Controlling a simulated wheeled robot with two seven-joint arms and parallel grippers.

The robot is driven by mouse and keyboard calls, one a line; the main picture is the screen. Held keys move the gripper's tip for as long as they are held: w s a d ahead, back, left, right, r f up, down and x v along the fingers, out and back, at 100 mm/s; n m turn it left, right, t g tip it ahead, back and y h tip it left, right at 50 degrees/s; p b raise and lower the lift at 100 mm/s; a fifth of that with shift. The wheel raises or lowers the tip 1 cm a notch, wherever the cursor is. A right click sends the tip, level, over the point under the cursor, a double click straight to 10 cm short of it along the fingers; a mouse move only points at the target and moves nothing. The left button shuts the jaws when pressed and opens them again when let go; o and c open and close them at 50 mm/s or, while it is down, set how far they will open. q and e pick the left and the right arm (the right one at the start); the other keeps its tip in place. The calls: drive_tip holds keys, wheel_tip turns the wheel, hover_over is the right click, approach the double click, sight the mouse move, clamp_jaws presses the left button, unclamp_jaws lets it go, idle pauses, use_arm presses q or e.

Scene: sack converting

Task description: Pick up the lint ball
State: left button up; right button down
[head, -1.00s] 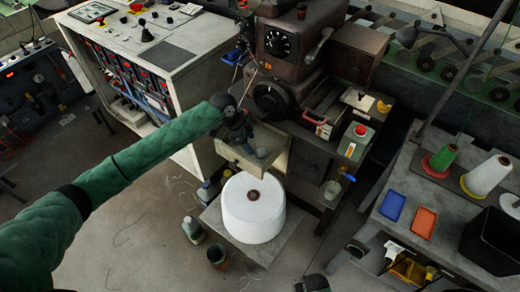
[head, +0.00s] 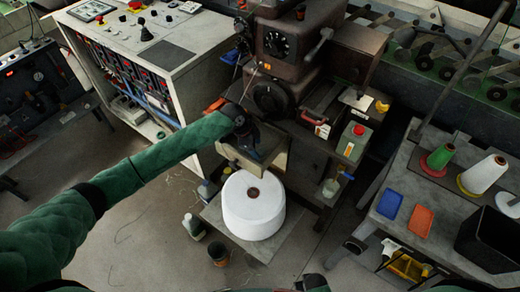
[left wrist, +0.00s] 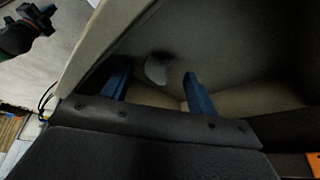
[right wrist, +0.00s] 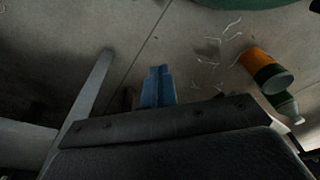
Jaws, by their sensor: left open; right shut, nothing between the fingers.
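The lint ball seems to be the small pale grey lump (left wrist: 157,70) in the left wrist view. It lies against the inside of the machine's open tray, with a dark patch beside it. My left gripper (left wrist: 155,76) is open, with one blue finger on each side of the lump in the picture; I cannot tell if they touch it. In the head view my left gripper (head: 250,151) is over the tray (head: 273,170), and the lint ball is hidden there. My right gripper (right wrist: 158,72) is shut and empty above the floor.
The tray wall (left wrist: 105,45) rises close to my left gripper. A large white roll (head: 253,210) stands on a plate below the tray. A bottle (head: 193,227) and a cup (head: 218,253) stand on the floor beside it. Loose threads lie on the floor.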

use_arm(q)
drive_tip(key=shift+d+f, duration=0.25)
drive_tip(key=shift+f, duration=0.45)
drive_tip(key=c, duration=1.1)
